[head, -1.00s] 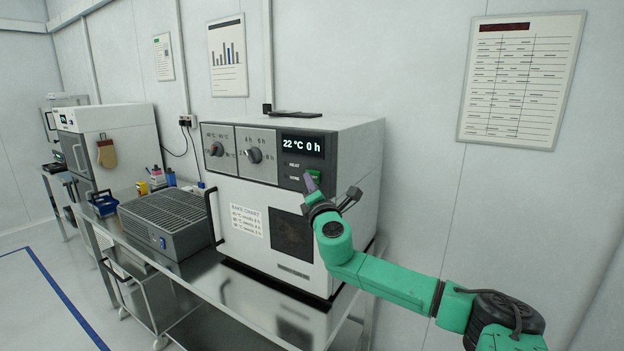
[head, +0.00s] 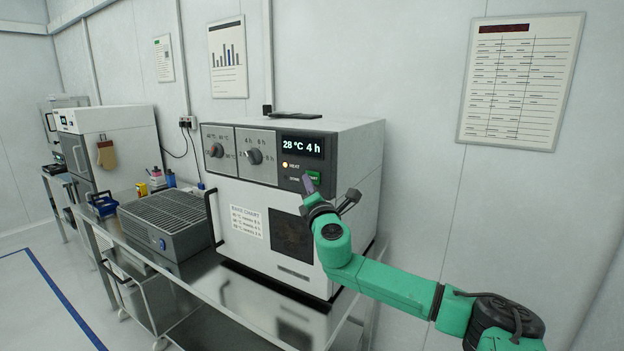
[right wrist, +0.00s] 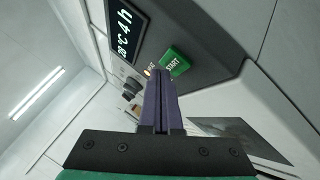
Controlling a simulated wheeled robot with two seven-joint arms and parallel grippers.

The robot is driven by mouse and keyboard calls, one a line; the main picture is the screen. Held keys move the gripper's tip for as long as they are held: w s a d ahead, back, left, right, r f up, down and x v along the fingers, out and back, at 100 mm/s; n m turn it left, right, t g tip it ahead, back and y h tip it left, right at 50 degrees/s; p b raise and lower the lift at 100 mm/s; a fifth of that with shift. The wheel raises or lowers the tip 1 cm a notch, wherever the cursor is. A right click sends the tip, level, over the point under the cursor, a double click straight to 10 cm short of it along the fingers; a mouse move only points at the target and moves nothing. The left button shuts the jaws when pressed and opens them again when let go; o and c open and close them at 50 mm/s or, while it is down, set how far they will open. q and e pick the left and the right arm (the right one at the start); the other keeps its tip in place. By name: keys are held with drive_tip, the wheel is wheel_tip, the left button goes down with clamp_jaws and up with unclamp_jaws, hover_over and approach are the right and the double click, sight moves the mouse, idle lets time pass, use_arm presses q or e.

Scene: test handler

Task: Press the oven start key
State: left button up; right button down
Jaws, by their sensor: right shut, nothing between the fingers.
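The white oven (head: 330,235) stands on the metal bench. Its green start key (head: 315,177) is on the dark panel under the display (head: 302,146), which reads 28 °C 4 h. The HEAT lamp (head: 285,165) glows amber. My right gripper (head: 308,184) is shut and empty, its purple fingertips at the key's lower left in the head view. In the right wrist view the shut fingers (right wrist: 160,75) point at the panel beside the green START key (right wrist: 174,62); whether they touch it I cannot tell. My left gripper is not in view.
Two knobs (head: 216,150) (head: 254,156) sit left of the display. The oven's door handle (head: 212,216) sticks out at the left. A grey vented unit (head: 180,249) stands beside the oven on the bench. A bake chart (head: 246,221) is on the door.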

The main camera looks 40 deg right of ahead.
drive_tip(key=shift+a, duration=0.1)
drive_tip(key=a, duration=0.2)
drive_tip(key=s+a+p, duration=0.1)
drive_tip(key=a, duration=0.2)
drive_tip(key=shift+s+a, duration=0.3)
drive_tip(key=shift+s, duration=0.05)
idle(0.5)
